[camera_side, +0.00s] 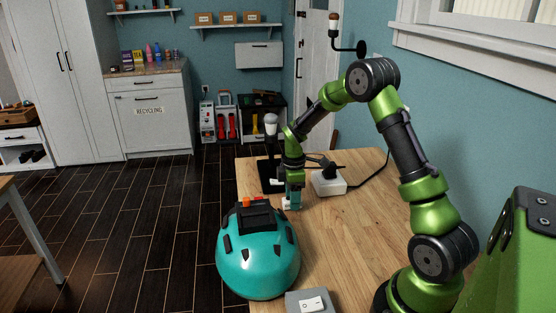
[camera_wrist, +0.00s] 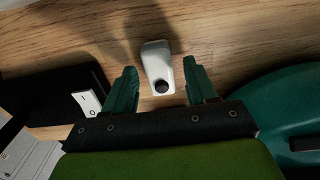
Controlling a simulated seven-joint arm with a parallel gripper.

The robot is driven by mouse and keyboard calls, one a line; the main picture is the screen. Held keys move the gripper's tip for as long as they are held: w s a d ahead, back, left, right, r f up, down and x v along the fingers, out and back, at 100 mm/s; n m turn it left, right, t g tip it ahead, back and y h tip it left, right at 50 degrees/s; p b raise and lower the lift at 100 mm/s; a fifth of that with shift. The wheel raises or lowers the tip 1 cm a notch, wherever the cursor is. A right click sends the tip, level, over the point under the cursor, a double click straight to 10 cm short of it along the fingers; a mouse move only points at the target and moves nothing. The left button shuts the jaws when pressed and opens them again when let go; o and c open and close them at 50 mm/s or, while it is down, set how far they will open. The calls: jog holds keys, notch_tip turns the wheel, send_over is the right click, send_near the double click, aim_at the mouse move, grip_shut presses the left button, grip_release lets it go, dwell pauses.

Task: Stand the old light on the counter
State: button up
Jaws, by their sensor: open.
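A small pale grey-white object (camera_wrist: 155,58) with a dark round end lies on the wooden counter (camera_wrist: 215,30); I take it for the old light. In the wrist view it sits between the two separated fingers of my gripper (camera_wrist: 160,88), with a gap on each side. In the side view my gripper (camera_side: 292,201) points down close to the counter, and a bit of white (camera_side: 286,204) shows at its fingertips. A lamp with a pale bulb (camera_side: 270,124) stands behind my gripper; its black base (camera_side: 265,184) is partly hidden.
A large teal rounded shell (camera_side: 262,268) with black parts sits in front of my gripper, close by. A white box (camera_side: 328,187) with a black cable lies behind right. A grey box with a white switch (camera_side: 312,304) is at the front. The middle of the counter is clear.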

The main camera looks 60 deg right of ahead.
notch_tip(320, 180, up, 12)
jog(key=s+a+r+m+t, duration=0.3)
jog(key=s+a+r+m, duration=0.3)
jog(key=a+r, duration=0.45)
jog(key=s+a+m+t+y, duration=0.2)
jog(key=s+a+m+t, duration=0.2)
jog(key=s+a+m, duration=0.3)
jog(key=s+a, duration=0.4)
jog(key=shift+s+r, duration=0.15)
jog(key=shift+s, duration=0.1)
jog(key=shift+o, duration=0.2)
jog(key=shift+a, duration=0.1)
